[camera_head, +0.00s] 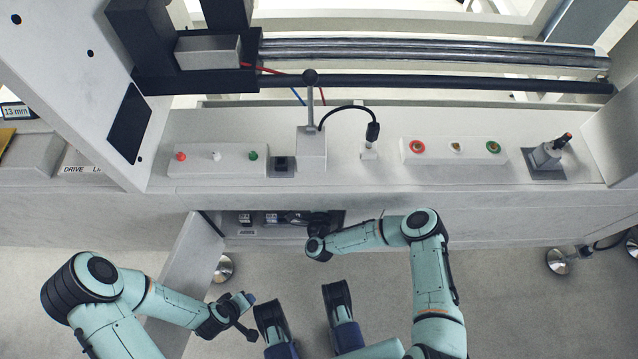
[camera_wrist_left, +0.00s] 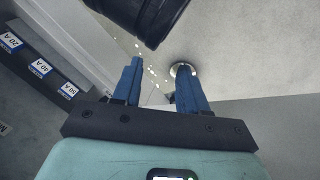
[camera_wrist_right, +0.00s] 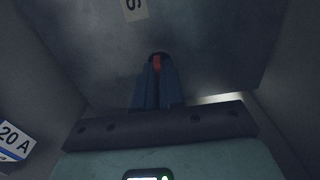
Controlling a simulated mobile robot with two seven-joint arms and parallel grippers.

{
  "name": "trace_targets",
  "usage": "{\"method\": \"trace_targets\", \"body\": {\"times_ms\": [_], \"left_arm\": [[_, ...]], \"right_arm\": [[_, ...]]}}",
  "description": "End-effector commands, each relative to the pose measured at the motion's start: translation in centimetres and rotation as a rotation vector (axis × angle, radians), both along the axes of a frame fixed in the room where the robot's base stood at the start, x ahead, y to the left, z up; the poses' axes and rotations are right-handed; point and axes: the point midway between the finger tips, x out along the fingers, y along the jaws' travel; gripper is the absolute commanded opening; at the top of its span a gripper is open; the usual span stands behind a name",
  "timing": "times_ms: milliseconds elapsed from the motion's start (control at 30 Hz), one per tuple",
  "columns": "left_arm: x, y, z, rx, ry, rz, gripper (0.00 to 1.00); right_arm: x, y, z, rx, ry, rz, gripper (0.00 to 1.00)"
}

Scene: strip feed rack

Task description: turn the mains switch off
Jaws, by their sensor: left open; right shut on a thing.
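In the right wrist view, a small red piece in a dark surround (camera_wrist_right: 157,63), which looks like the mains switch's lever, sits at the tips of my right gripper (camera_wrist_right: 157,72). The fingers are close together and shut on it. The grey panel behind it carries a white label with a figure. In the head view my right arm reaches into the dark open cabinet under the console, and the fingertips and switch are hidden there. My left gripper (camera_wrist_left: 160,80) is open and empty. In the head view it hangs low left of the middle, in front of the cabinet.
The cabinet door (camera_head: 185,270) stands open at left. A 20 A label (camera_wrist_right: 14,140) shows beside my right gripper. Fuse boxes with ampere labels (camera_wrist_left: 40,68) show in the left wrist view.

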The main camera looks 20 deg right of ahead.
Motion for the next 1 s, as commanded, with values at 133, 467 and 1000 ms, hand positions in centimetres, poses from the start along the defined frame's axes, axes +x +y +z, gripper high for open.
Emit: {"method": "trace_targets", "body": {"times_ms": [133, 467, 1000], "left_arm": [[0.0, 0.0, 0.0, 0.000, 0.000, 0.000, 0.43], [0.0, 0.0, 0.0, 0.000, 0.001, 0.000, 0.43], [-3.4, -1.8, 2.6, -0.045, 0.090, -0.038, 0.43]], "right_arm": [[0.1, -0.1, 0.2, -0.001, -0.004, -0.001, 0.31], [-0.1, 0.0, 0.1, -0.001, -0.001, 0.000, 0.34], [-9.4, 2.8, 0.1, 0.001, 0.002, 0.001, 0.34]]}}
